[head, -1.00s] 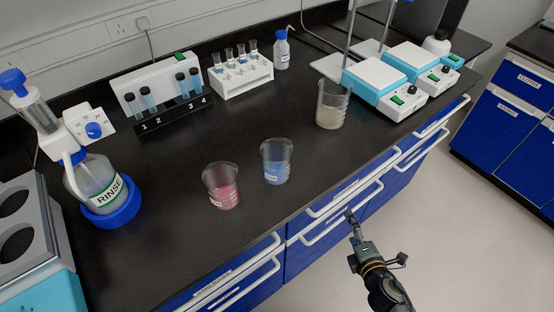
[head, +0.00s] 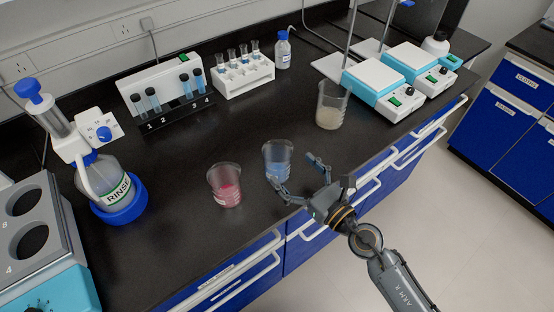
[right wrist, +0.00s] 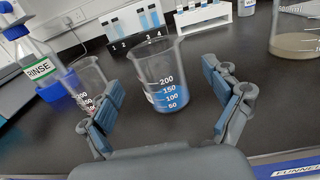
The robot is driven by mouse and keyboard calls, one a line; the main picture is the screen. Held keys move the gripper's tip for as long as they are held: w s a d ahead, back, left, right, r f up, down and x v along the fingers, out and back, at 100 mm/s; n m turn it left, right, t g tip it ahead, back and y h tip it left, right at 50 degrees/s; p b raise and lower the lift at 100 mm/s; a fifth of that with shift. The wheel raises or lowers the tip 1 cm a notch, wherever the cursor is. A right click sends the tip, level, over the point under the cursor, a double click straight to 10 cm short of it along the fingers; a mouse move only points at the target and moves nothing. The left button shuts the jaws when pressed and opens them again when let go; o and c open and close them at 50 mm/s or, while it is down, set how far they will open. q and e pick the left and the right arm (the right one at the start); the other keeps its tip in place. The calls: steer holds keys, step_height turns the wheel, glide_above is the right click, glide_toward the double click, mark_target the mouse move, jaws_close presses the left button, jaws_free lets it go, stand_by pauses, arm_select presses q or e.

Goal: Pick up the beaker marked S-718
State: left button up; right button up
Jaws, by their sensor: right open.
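Three beakers stand upright on the black bench: one with pink liquid (head: 227,190), one with blue liquid (head: 277,158) and one with cloudy beige liquid (head: 331,110). Their small labels are too small or turned to read, so I cannot tell which is S-718. My right gripper (head: 294,170) is open and empty at the bench's front edge, facing the blue beaker. In the right wrist view the blue beaker (right wrist: 165,80) stands centred beyond and between the spread fingers; the pink beaker (right wrist: 88,78) is partly behind the left finger. My left gripper is not in view.
A rinse bottle (head: 108,188) stands at the left. A tube block (head: 163,87), a white tube rack (head: 243,78) and a small bottle (head: 283,52) line the back. Hotplate stirrers (head: 375,85) stand behind the beige beaker. Drawer handles stick out below the front edge.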

mark_target(269, 148)
steer(key=x, duration=0.6)
steer(key=shift+a+f+p, duration=0.1)
steer(key=shift+a+p, duration=0.05)
steer(key=shift+p, duration=0.2)
steer(key=shift+s, duration=0.1)
steer(key=c, duration=1.3)
